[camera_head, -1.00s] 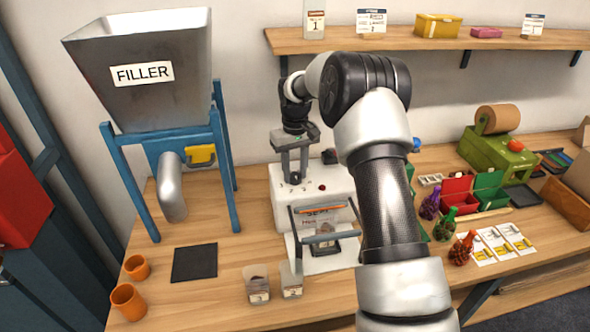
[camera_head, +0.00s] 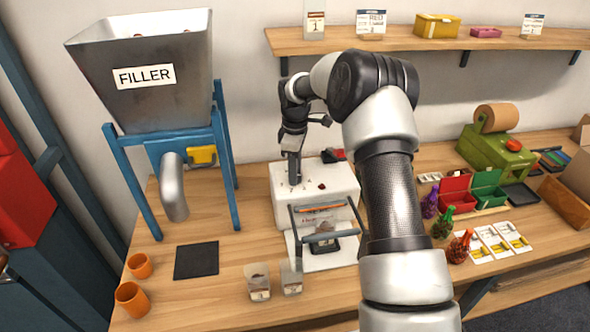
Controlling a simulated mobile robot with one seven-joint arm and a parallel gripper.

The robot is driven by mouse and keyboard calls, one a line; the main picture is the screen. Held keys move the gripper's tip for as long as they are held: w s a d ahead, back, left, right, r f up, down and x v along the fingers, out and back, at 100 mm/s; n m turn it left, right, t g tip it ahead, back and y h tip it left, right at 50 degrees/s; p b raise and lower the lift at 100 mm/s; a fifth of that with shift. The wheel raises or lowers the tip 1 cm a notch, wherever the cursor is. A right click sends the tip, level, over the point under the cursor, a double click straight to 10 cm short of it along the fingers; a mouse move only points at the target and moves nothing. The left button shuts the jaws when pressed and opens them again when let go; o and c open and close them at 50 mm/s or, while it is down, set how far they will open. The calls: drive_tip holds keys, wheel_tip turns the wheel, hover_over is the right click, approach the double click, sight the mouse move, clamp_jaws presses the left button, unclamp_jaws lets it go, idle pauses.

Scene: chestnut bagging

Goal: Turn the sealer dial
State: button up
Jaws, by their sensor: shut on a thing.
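The white sealer (camera_head: 342,192) stands on the table in the middle of the view, with a bar handle (camera_head: 322,237) and a label on its front. My gripper (camera_head: 294,178) points down at the left part of the sealer's top, its fingers seen edge-on. It is shut on the sealer dial, which the fingers hide. A small dark red spot shows on the top just right of the fingers.
A steel filler hopper (camera_head: 150,100) on a blue frame stands left. Two labelled bags (camera_head: 258,284) stand before the sealer. Orange cups (camera_head: 131,298) and a dark mat (camera_head: 196,261) lie left. A shelf (camera_head: 430,42) runs above. Netted bags (camera_head: 459,247) and trays stand right.

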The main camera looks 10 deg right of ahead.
drive_tip(key=shift+n, duration=1.5)
drive_tip(key=o, duration=1)
drive_tip(key=shift+o, duration=0.2)
drive_tip(key=shift+r, duration=0.1)
wheel_tip(320, 180, up, 17)
drive_tip(key=shift+r+p, duration=0.15)
drive_tip(key=shift+p, duration=0.15)
